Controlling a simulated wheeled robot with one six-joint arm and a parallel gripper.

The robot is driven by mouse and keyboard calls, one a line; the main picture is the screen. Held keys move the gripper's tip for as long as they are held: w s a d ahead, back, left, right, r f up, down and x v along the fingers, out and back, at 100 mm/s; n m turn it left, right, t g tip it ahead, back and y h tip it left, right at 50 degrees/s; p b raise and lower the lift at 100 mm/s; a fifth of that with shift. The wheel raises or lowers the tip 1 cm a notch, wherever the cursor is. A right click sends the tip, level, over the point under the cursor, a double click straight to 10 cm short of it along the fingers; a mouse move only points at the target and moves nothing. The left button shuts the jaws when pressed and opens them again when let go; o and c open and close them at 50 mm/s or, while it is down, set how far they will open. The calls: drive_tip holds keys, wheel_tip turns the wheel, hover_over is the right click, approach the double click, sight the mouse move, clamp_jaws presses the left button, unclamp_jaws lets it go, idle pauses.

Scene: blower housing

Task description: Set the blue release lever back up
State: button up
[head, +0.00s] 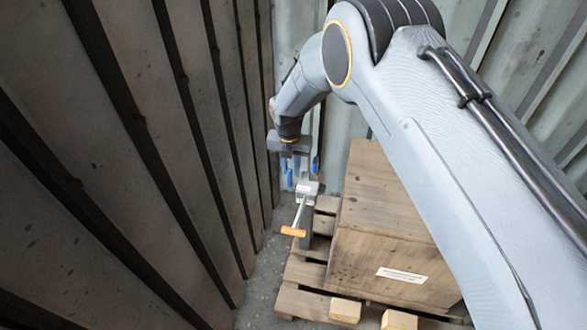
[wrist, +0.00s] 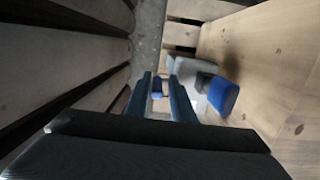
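My gripper (head: 293,178) points down beside the metal post in the head view, with its blue fingers apart. In the wrist view the two fingers (wrist: 161,100) stand parallel with a gap between them. A blue paddle-like piece (wrist: 223,94), which looks like the release lever, sticks out from a pale grey housing (wrist: 187,70) to the right of the fingers. It also shows upright in the head view (head: 316,164). A smaller blue piece (wrist: 157,83) shows in the gap; I cannot tell whether the fingers touch it.
A pale block (head: 307,187) carries a rod with an orange handle (head: 293,232) below my gripper. A large wooden crate (head: 385,240) stands on a pallet (head: 300,302) close to the right. A dark ribbed wall (head: 130,150) is close on the left. Bare floor (head: 262,275) lies between.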

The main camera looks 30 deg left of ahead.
drive_tip(key=r, duration=0.6)
drive_tip(key=shift+s+d+r+b, duration=0.1)
drive_tip(key=shift+s+r+b, duration=0.25)
drive_tip(key=shift+s, duration=0.05)
drive_tip(key=shift+r, duration=0.55)
